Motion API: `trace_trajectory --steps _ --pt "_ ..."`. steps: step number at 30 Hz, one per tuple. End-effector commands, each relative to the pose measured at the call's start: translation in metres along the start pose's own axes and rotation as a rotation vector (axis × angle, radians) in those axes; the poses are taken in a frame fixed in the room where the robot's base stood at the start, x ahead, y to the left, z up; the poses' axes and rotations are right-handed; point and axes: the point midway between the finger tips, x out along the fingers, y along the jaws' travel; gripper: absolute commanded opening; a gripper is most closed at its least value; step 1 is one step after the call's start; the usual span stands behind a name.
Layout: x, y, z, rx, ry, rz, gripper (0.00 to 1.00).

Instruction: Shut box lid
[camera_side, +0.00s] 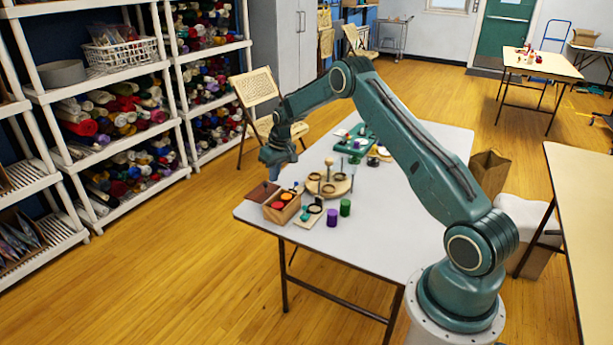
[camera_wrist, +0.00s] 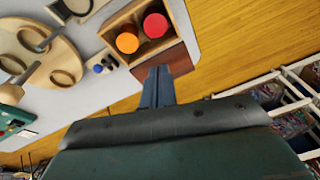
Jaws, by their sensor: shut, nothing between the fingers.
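A wooden box (camera_side: 282,213) stands near the left corner of the table, its top open. It also shows in the wrist view (camera_wrist: 111,37). Inside are an orange cylinder (camera_wrist: 127,40) and a red cylinder (camera_wrist: 155,25). The reddish-brown lid (camera_side: 262,191) is swung open on the box's left side; in the wrist view (camera_wrist: 179,59) it runs along the near edge. My gripper (camera_side: 268,173) is shut and empty above the lid side of the box. In the wrist view its fingers (camera_wrist: 157,72) overlap the lid; whether they touch it I cannot tell.
A round wooden stand (camera_side: 339,186) with rings and a post is right of the box. A purple cylinder (camera_side: 332,218) and a green one (camera_side: 345,208) stand nearby. A green tray (camera_side: 356,139) lies farther back. The table's (camera_side: 264,229) left edge is close to the lid.

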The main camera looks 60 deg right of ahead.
Motion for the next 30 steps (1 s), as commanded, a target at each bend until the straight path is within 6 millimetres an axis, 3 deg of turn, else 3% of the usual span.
trace_trajectory --steps 9,15,30 --pt "-0.013 0.007 -0.024 -0.321 0.334 -0.115 0.0" --pt "-0.027 0.006 -0.034 -0.425 0.487 -0.136 0.0" --pt "-0.026 0.004 -0.039 -0.45 0.529 -0.138 0.0"
